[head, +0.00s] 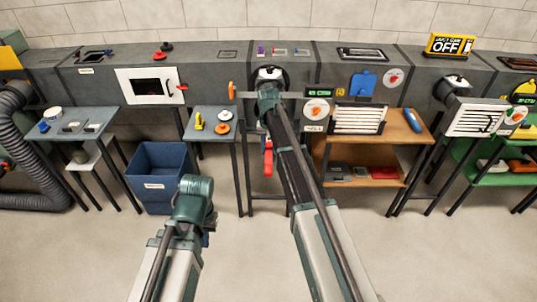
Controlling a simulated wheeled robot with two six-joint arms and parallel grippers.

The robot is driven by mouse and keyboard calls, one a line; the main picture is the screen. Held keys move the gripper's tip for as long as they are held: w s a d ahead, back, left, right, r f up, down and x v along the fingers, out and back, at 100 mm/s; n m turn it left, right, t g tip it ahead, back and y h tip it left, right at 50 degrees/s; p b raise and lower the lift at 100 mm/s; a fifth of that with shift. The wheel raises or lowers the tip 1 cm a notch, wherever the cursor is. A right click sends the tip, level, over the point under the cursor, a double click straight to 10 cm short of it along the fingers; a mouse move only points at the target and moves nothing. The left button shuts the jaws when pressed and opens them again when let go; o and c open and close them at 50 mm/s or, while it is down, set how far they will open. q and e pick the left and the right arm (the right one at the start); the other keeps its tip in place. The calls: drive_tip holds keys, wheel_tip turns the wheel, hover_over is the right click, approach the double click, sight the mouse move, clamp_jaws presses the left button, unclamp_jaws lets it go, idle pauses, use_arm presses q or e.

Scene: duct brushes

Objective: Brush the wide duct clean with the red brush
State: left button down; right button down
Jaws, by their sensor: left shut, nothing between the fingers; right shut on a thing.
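My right arm reaches forward, with its wrist in front of the round dark mouth (270,72) on the grey duct's front. My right gripper (268,97) is shut; its fingertips are mostly hidden by my own arm. A red upright piece (268,158), which looks like the red brush, shows below that wrist, left of the forearm. Its bristles and the grip on it cannot be made out. My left gripper (205,232) is shut and empty, low in front of the blue bin, its fingers mostly hidden under the wrist. I cannot see inside the duct.
A blue bin (160,168) stands on the floor at left. A small table (213,137) holds yellow, orange and white pieces. A wooden shelf unit (400,130) with a white filter (358,119) is right of my arm. The front floor is clear.

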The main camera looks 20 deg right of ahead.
drive_tip(key=shift+w+d, duration=0.4)
drive_tip(key=shift+w, duration=0.95)
drive_tip(key=shift+w+d, duration=0.4)
drive_tip(key=shift+w, duration=0.95)
drive_tip(key=shift+w+d, duration=0.4)
drive_tip(key=shift+w, duration=0.95)
drive_tip(key=shift+s, duration=0.1)
